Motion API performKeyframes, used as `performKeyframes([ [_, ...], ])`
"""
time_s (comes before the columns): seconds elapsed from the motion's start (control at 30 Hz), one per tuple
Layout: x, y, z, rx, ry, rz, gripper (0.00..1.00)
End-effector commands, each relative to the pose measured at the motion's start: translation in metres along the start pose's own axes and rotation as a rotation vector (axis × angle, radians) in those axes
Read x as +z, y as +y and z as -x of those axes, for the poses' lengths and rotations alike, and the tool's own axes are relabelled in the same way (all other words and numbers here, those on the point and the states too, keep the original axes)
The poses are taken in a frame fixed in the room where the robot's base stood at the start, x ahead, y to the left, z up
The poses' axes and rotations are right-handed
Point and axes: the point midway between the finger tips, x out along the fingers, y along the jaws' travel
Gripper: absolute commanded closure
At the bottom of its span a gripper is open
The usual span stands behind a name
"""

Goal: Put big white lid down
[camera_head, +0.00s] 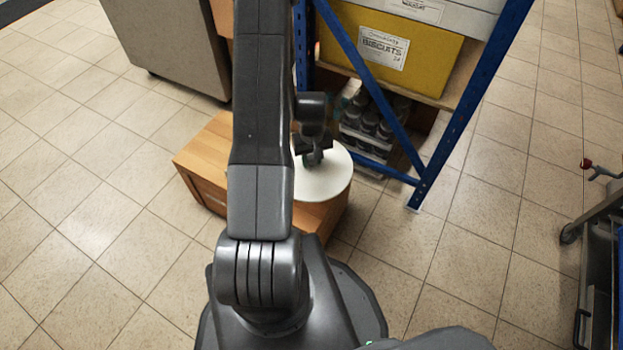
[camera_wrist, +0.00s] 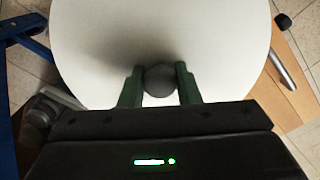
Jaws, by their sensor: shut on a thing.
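The big white lid (camera_head: 326,182) is a wide round disc over the low wooden cabinet in the head view. It fills much of the wrist view (camera_wrist: 220,45), with a dark grey round knob (camera_wrist: 159,84) at its middle. My gripper (camera_wrist: 159,88) is shut on this knob, one green finger on each side. In the head view my gripper (camera_head: 312,158) is partly hidden by my arm. I cannot tell whether the lid touches the cabinet top.
A blue-framed rack (camera_head: 455,110) stands just behind and right of the cabinet, with a yellow box (camera_head: 365,45) and dark jars (camera_head: 370,122) on its shelves. A grey cabinet (camera_head: 165,45) is at the back left. A cart (camera_head: 600,240) stands at the right. Tiled floor at left is clear.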

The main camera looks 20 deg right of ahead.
Motion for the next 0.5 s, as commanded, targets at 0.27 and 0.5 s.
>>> performKeyframes([
  [0.27, 0.0, -0.001, -0.045, -0.001, -0.002, 0.0, 0.94],
  [0.5, 0.0, -0.001, -0.071, -0.001, -0.002, 0.0, 0.94],
])
